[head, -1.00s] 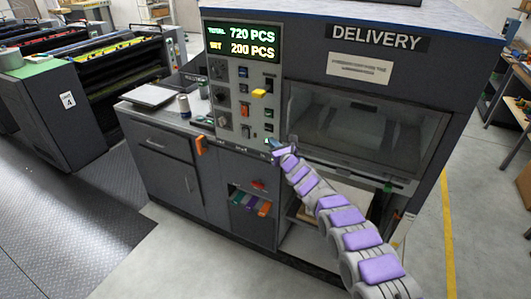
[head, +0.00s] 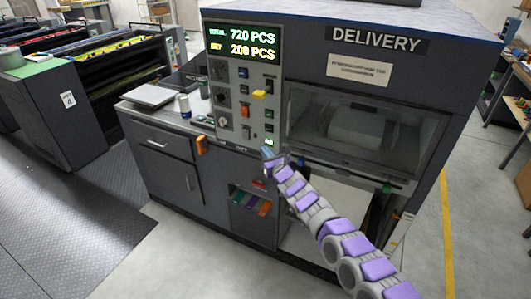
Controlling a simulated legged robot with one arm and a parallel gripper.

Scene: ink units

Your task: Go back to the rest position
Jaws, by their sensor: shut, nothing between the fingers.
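My gripper (head: 268,155) is at the end of my purple and grey segmented arm, which reaches in from the lower right. Its fingertips are small in the head view. It is in front of the DELIVERY unit (head: 330,180), just below a small green-lit button (head: 269,142) at the foot of the control panel (head: 243,90). I see nothing held in it. I cannot tell how far it is from the cabinet front. The display (head: 243,42) reads 720 PCS and 200 PCS.
A side counter (head: 160,110) with a laptop and a can (head: 184,106) is left of the panel. Coloured items sit in a low recess (head: 250,200). The window (head: 365,122) shows a pale rounded shape. Open floor lies left; a yellow line (head: 447,230) runs at right.

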